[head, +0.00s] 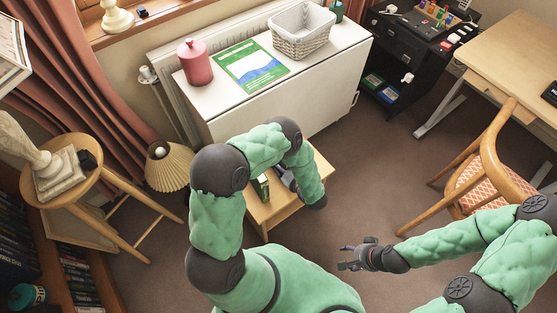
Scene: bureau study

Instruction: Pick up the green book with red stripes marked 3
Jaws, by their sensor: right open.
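I cannot make out a green book with red stripes or a 3 for certain. A small dark green item (262,187) lies on the low wooden table (262,213), partly hidden by my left arm. Its markings are too small to read. My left gripper (285,178) is over that table, just right of the green item, and mostly hidden by the arm; its jaws cannot be judged. My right gripper (350,257) is open and empty above the carpet, right of the low table.
A white cabinet (290,95) behind the table holds a pink jar (194,62), a green-and-white booklet (251,66) and a wicker basket (301,30). Carpet between is clear.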

